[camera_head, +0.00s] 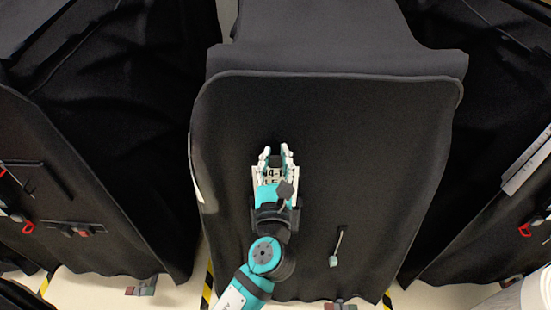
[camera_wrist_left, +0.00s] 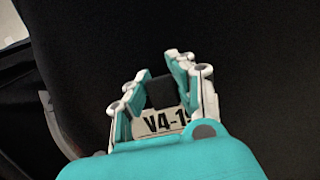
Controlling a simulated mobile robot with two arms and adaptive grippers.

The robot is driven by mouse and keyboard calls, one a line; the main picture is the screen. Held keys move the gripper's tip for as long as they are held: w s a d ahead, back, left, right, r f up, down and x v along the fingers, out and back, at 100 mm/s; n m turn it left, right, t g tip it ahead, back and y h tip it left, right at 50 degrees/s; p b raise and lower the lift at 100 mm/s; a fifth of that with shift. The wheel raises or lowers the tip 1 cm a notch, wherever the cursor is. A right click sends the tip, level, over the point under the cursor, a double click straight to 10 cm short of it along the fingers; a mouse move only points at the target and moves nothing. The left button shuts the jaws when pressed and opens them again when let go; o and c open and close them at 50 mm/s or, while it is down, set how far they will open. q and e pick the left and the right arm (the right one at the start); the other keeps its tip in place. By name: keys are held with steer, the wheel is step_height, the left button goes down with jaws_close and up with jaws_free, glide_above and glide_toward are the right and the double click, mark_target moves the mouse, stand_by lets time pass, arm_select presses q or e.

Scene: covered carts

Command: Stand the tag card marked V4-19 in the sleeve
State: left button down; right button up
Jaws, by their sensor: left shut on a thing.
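My left gripper (camera_head: 275,153) is above the black cover of the middle cart, with its fingers pointing away from me. It is shut on the tag card (camera_wrist_left: 163,123), a pale card with black lettering. In the left wrist view the lettering reads V4-1 and part of a further character, which a finger hides. The card also shows between the fingers in the head view (camera_head: 271,172). A dark square piece (camera_wrist_left: 161,92) shows just beyond the card between the fingers; I cannot tell whether it belongs to the card. I cannot make out the sleeve. My right gripper is not in view.
The middle cart's black cover (camera_head: 330,150) is largely bare around the gripper. A small pale piece on a thin cord (camera_head: 334,261) lies to its right. Dark covered carts flank both sides, with a pale strip (camera_head: 527,162) at right. Yellow-black floor tape (camera_head: 208,285) runs between.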

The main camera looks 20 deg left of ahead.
mark_target(275, 182)
arm_select(q)
steer(key=shift+f+b, duration=0.85)
steer(key=shift+f, duration=0.5)
steer(key=shift+f+b, duration=0.7)
steer(key=shift+f, duration=0.2)
steer(key=shift+f+b, duration=1.25)
steer(key=shift+f, duration=0.65)
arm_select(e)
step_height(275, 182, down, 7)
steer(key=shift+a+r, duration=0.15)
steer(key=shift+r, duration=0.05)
arm_select(q)
steer(key=shift+f+b, duration=0.2)
steer(key=shift+b, duration=0.15)
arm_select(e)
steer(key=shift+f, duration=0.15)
arm_select(q)
steer(key=shift+f+b, duration=0.6)
steer(key=shift+f, duration=0.15)
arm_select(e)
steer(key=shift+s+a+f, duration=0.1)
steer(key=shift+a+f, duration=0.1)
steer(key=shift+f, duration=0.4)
arm_select(q)
steer(key=shift+f, duration=0.2)
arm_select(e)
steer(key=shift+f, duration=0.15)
